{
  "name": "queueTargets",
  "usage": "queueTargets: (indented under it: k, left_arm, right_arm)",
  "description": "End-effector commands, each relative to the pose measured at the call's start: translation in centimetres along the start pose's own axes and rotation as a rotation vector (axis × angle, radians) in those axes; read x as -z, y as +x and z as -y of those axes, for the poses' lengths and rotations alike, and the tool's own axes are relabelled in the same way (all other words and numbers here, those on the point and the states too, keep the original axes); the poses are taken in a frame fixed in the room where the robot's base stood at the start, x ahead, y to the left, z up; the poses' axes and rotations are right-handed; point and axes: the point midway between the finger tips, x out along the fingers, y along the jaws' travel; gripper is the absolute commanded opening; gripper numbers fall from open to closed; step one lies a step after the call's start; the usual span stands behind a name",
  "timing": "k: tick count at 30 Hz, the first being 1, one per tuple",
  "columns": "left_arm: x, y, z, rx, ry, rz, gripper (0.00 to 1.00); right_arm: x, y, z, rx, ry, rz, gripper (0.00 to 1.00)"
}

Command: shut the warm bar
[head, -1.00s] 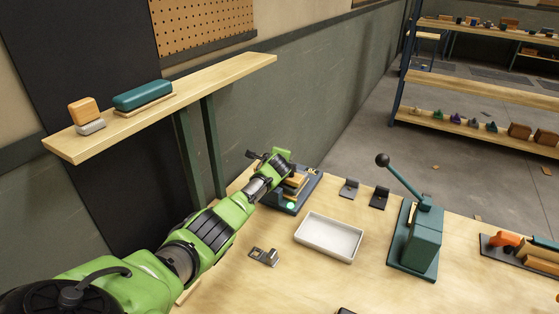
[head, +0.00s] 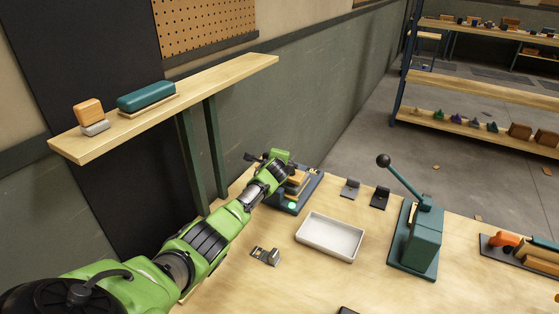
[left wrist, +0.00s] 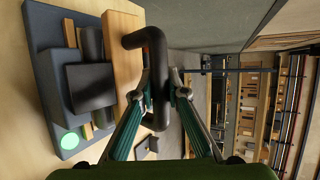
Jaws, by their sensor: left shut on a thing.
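The warm bar stands at the far left of the bench, with a dark blue-grey base (head: 289,206) and a lit green round lamp. In the left wrist view, its base (left wrist: 44,60), a dark block and a wooden bar (left wrist: 122,35) show, with a thick black handle (left wrist: 133,40) on the wood. My left gripper (left wrist: 166,94) is shut on the black handle, one finger on each side. In the head view my left gripper (head: 277,163) partly covers the warm bar. How far the bar is open is hard to tell. My right gripper is in neither view.
A white tray (head: 329,237) lies to the right of the warm bar, and a small metal piece (head: 265,256) in front. A green lever press (head: 415,240) stands farther right. A wooden shelf (head: 215,83) overhangs the left side above my arm.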

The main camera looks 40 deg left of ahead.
Motion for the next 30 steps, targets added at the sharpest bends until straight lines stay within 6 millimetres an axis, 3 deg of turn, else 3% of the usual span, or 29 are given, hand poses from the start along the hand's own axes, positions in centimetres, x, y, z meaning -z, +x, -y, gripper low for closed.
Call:
queueTargets:
  k: [2,3,5,19,30]
  left_arm:
    - [0.2,0.1,-1.1,-0.018,0.005,0.000,0.00]
    - [0.2,0.1,-1.1,-0.018,0.005,0.000,0.21]
    - [0.2,0.1,-1.1,-0.017,0.005,0.000,0.32]
    - [0.0,-0.5,-0.4,-0.006,0.002,0.001,0.32]
    - [0.1,-4.2,-0.4,-0.006,0.003,-0.001,0.32]
  right_arm:
    - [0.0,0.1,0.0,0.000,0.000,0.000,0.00]
    - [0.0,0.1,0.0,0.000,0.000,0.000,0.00]
    - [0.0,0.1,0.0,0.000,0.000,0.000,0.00]
    - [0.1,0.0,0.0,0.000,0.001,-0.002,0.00]
    - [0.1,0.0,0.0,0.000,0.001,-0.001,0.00]
